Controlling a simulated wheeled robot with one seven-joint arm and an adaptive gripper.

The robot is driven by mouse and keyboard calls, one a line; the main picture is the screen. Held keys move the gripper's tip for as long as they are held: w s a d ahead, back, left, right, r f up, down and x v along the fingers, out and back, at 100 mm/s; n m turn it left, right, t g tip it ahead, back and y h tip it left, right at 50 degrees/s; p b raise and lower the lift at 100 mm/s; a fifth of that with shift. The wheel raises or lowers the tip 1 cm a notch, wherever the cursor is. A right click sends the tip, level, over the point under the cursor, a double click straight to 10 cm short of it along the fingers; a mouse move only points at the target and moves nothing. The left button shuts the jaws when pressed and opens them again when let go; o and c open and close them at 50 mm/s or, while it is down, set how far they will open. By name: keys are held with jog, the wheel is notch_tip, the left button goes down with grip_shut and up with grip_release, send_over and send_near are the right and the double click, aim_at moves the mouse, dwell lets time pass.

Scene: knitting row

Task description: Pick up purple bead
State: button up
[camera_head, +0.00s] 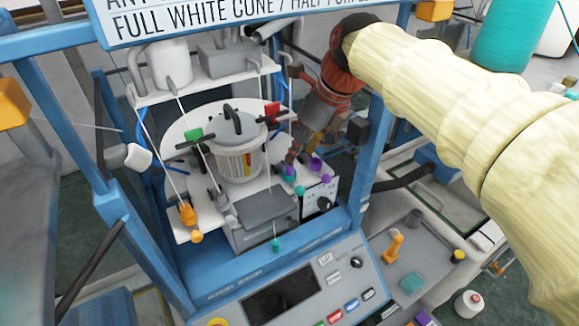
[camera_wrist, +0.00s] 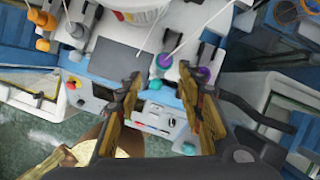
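Several small purple pieces sit at the right side of the machine's white deck in the head view. One is a purple cup-like piece (camera_head: 315,165); a purple-and-teal piece (camera_head: 290,174) is to its left. I cannot tell for sure which is the purple bead. In the wrist view a round purple piece (camera_wrist: 202,74) lies just beyond the right fingertip, and a teal piece with purple (camera_wrist: 165,60) lies between and beyond the fingertips. My gripper (camera_wrist: 160,78) is open with nothing between its fingers. In the head view my gripper (camera_head: 297,150) points down just above these pieces.
A blue frame post (camera_head: 372,150) stands right of my gripper. A white ribbed drum (camera_head: 240,165) with thin threads stands left of it. A control panel (camera_head: 290,290) with buttons is in front. An orange piece (camera_head: 188,214) sits on the deck's left.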

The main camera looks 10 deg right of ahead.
aim_at(290, 171)
jog(key=shift+m, duration=0.4)
jog(key=x, duration=0.4)
jog(key=w+b+x, duration=0.1)
jog(key=x, duration=0.3)
jog(key=shift+w+d+r, duration=0.1)
jog(key=shift+r, duration=0.1)
jog(key=shift+c, duration=0.6)
jog(key=c, duration=0.7)
jog(key=shift+r, duration=0.1)
